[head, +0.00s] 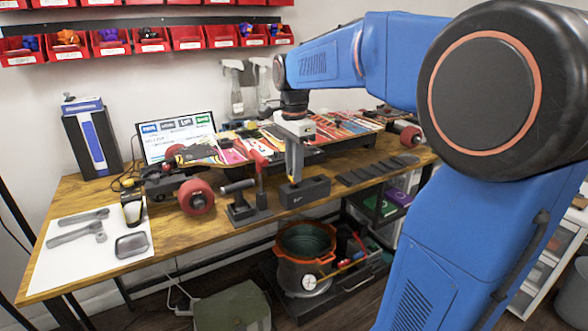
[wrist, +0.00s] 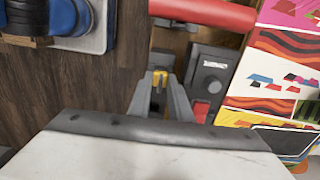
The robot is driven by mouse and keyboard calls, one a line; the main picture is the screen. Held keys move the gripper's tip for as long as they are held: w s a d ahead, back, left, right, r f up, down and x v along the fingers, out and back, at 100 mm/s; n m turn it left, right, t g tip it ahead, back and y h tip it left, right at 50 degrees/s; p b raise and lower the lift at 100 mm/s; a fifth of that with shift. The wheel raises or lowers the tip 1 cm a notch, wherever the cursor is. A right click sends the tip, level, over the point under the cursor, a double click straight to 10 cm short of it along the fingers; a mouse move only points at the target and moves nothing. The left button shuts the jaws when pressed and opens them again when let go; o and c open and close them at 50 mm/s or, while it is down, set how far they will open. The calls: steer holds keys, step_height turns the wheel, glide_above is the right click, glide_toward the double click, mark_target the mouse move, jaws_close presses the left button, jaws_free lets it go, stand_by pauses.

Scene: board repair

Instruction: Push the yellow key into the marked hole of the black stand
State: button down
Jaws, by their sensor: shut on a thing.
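My gripper (head: 293,180) points down at the black stand (head: 312,190), a low dark block near the table's front edge. Its fingertips are at or just above the left part of the stand's top. In the wrist view my gripper (wrist: 160,92) is shut on the yellow key (wrist: 160,78), and only a small yellow piece shows between the fingertips. The key is not clear in the head view. The marked hole is hidden, and I cannot tell whether the key's tip is in it.
A clamp with a red handle (head: 260,160) stands just left of the black stand. Flat dark pieces (head: 375,170) lie to the right. A board with red wheels (head: 196,198) and a white sheet with tools (head: 95,240) are to the left. Colourful decks lie behind.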

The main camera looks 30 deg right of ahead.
steer(key=shift+f, duration=1)
stand_by(1.8)
steer(key=c, duration=1.5)
jaws_free()
steer(key=shift+c, duration=1.5)
steer(key=shift+w+r, duration=0.1)
steer(key=shift+r, duration=0.35)
steer(key=shift+r, duration=0.5)
steer(key=shift+o, duration=0.7)
steer(key=shift+r, duration=0.3)
